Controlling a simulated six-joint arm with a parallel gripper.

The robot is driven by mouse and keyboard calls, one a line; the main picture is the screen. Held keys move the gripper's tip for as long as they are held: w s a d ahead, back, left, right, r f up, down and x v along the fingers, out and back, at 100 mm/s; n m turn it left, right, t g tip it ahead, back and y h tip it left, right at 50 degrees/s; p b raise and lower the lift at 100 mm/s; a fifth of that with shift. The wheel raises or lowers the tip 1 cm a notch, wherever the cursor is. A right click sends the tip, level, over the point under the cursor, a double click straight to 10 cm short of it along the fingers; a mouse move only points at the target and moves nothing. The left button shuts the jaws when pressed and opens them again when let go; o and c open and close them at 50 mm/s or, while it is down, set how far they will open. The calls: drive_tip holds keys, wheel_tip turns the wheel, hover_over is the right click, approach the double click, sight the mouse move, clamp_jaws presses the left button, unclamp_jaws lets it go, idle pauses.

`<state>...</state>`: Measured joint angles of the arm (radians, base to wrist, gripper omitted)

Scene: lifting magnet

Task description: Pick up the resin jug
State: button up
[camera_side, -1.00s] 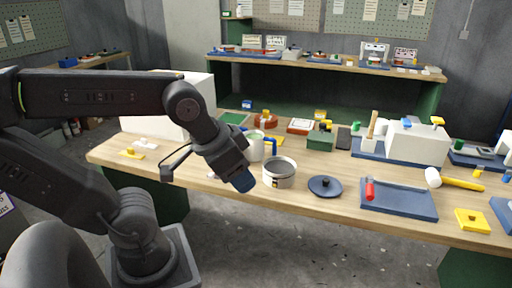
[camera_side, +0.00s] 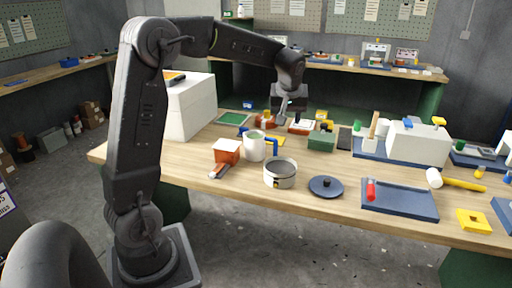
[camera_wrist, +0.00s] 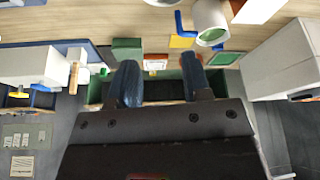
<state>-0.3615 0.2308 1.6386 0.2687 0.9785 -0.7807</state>
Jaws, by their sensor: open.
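The resin jug (camera_side: 254,147) is a white cylinder with a blue handle on its right and green inside. It stands upright on the wooden bench (camera_side: 320,208), left of centre in the side view. In the wrist view the jug (camera_wrist: 210,22) is at the top, right of centre, tipped in the picture, with its green inside showing. My gripper (camera_side: 285,116) hangs behind and to the right of the jug in the side view, apart from it. In the wrist view its two blue fingers (camera_wrist: 160,80) stand wide apart with nothing between them.
A grey-white tub (camera_side: 279,174) stands in front of the jug, and an orange-and-white box (camera_side: 227,150) is just left. A dark blue lid (camera_side: 326,187) lies to the right. A green box (camera_side: 321,140) and a big white block (camera_side: 188,105) are behind. The bench's front edge is mostly clear.

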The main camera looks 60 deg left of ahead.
drive_tip(key=w+a+f+n+g, duration=0.2)
drive_tip(key=w+a+f+n, duration=0.2)
drive_tip(key=a+f, duration=0.45)
hover_over(275, 145)
drive_tip(key=d, duration=0.3)
wheel_tip(275, 145, down, 5)
drive_tip(key=shift+t+y, duration=0.3)
drive_tip(key=shift+y, duration=0.1)
drive_tip(key=shift+s+a+x, duration=0.1)
drive_tip(key=shift+s+x, duration=0.05)
drive_tip(key=shift+x, duration=1.5)
drive_tip(key=shift+s+a+x, duration=0.15)
drive_tip(key=shift+x, duration=1.45)
drive_tip(key=shift+c, duration=0.3)
drive_tip(key=shift+r, duration=0.1)
drive_tip(key=c, duration=0.7)
drive_tip(key=shift+r, duration=0.1)
clamp_jaws()
